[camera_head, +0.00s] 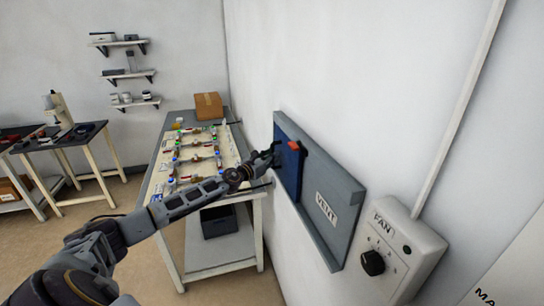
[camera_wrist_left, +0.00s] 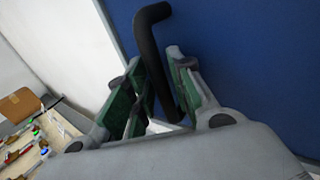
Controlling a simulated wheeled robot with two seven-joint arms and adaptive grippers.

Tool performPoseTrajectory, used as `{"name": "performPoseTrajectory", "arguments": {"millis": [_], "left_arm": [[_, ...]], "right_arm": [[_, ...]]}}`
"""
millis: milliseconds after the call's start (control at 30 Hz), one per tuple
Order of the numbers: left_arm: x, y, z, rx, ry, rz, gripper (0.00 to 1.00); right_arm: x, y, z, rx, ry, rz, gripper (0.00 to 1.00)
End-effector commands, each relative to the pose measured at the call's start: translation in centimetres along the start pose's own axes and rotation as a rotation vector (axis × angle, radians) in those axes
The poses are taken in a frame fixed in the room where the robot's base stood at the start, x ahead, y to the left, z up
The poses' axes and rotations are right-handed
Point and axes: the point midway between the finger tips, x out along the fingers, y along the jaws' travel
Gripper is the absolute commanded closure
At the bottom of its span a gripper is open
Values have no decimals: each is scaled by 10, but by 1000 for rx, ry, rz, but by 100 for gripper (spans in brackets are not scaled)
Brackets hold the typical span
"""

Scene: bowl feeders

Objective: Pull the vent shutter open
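The vent shutter is a dark blue panel (camera_head: 286,165) at the left part of a grey frame (camera_head: 325,190) on the right wall, and it fills much of the left wrist view (camera_wrist_left: 250,70). A black bent handle (camera_wrist_left: 153,50) stands out from it. My left gripper (camera_head: 272,156) is at the panel's left side. In the left wrist view its green-padded fingers (camera_wrist_left: 158,95) stand on either side of the handle, open, with a gap showing on the left side. The handle's lower end is partly hidden behind the fingers. My right gripper is not in view.
A red piece (camera_head: 294,145) sits at the panel's upper edge. A "VENT" label (camera_head: 326,208) is on the frame. A fan box with a black knob (camera_head: 373,263) is at the lower right. A workbench (camera_head: 215,255) with fittings and a cardboard box (camera_head: 208,106) stands left of the wall.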

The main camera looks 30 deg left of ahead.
Motion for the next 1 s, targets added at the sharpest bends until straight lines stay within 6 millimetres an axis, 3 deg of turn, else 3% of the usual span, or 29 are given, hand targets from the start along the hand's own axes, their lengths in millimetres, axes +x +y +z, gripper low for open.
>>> {"name": "performPoseTrajectory", "arguments": {"millis": [500,700,1000], "left_arm": [[5,0,0,1,0,0,77],[5,0,0,1,0,0,100],[5,0,0,1,0,0,100]], "right_arm": [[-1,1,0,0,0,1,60],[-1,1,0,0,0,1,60],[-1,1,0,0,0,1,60]]}}
